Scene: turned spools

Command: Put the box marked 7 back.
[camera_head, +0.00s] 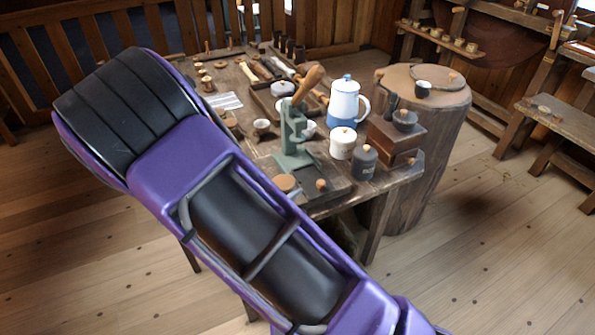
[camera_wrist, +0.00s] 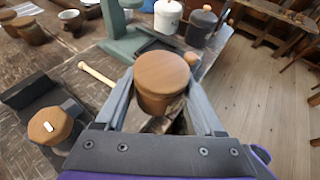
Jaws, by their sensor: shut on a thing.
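A round wooden lidded box (camera_wrist: 162,75) sits between the two grey fingers of my gripper (camera_wrist: 162,98) in the wrist view. The fingers are shut on its sides. No number shows on the part of it I can see. It seems to be the round brown top (camera_head: 285,182) beside my purple arm in the head view, where the arm hides my gripper. A second wooden box (camera_wrist: 50,125) with a small white mark stands at the lower left of the wrist view; I cannot read the mark. More brown boxes (camera_wrist: 28,32) stand at the upper left.
A green press (camera_head: 292,140) stands just beyond the held box. A blue and white pot (camera_head: 344,102), a white jar (camera_head: 342,143) and a dark jar (camera_head: 366,162) stand to its right. A pale stick (camera_wrist: 97,73) lies left of my gripper. The table's edge is close.

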